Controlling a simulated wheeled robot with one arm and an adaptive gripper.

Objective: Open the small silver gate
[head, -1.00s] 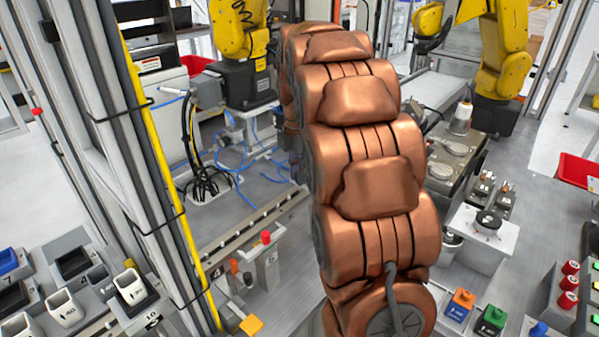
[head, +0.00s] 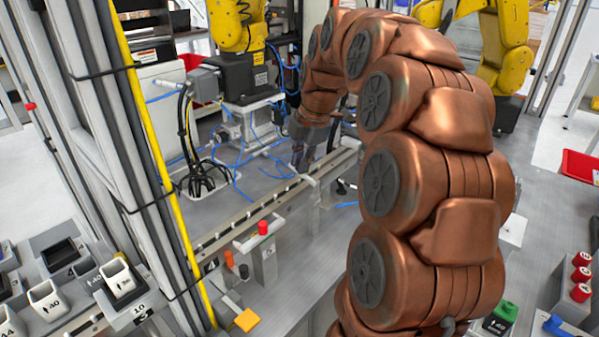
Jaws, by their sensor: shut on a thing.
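My copper-coloured arm arches from the lower right toward the back middle of the head view, with my gripper (head: 301,163) pointing down at its far end. The gripper is small and dark here, beside the silver rail (head: 262,207). It is shut on a small silver part at the rail, which appears to be the small silver gate (head: 309,180). The fingertips and the exact grip are too small to make out, and so is how far the gate stands open.
A yellow robot arm on a black base (head: 245,75) stands just behind, with blue hoses around it. A post with a red knob (head: 263,228) stands in front of the rail. A yellow-striped metal column (head: 165,170) rises at left.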

